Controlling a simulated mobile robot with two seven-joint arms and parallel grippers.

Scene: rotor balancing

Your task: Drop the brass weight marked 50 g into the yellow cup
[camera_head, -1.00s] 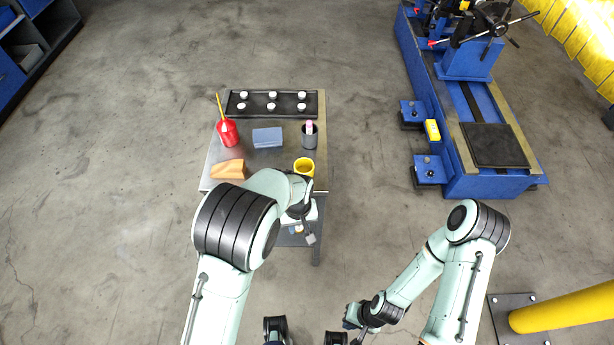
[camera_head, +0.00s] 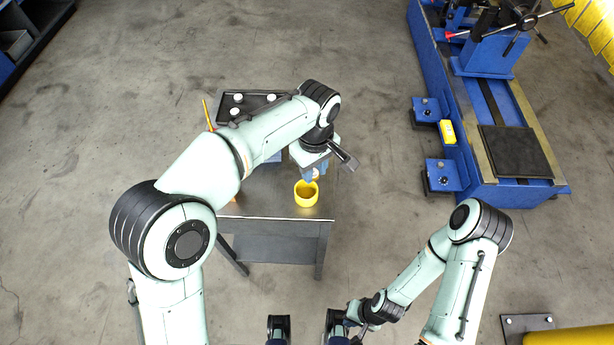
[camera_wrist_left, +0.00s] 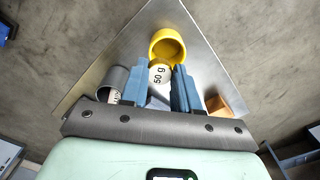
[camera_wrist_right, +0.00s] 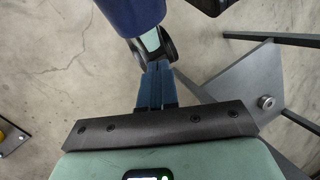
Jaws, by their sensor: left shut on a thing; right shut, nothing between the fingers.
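The yellow cup (camera_head: 306,194) stands near the front right corner of the table; it also shows in the left wrist view (camera_wrist_left: 168,47). My left gripper (camera_wrist_left: 160,84) is shut on the brass weight marked 50 g (camera_wrist_left: 159,74), whose label faces the wrist camera. In the head view my left gripper (camera_head: 310,176) is just behind the cup and the weight is mostly hidden. In the left wrist view the weight sits just short of the cup's rim, and I cannot tell its height over it. My right gripper (camera_wrist_right: 156,85) is shut and empty, away from the table.
A black tray (camera_head: 228,105) with white-topped pieces lies at the table's back, partly hidden by my left arm. A grey cup (camera_wrist_left: 113,78) and an orange-brown block (camera_wrist_left: 216,106) flank my left fingers. A blue machine (camera_head: 436,95) stands to the right across open floor.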

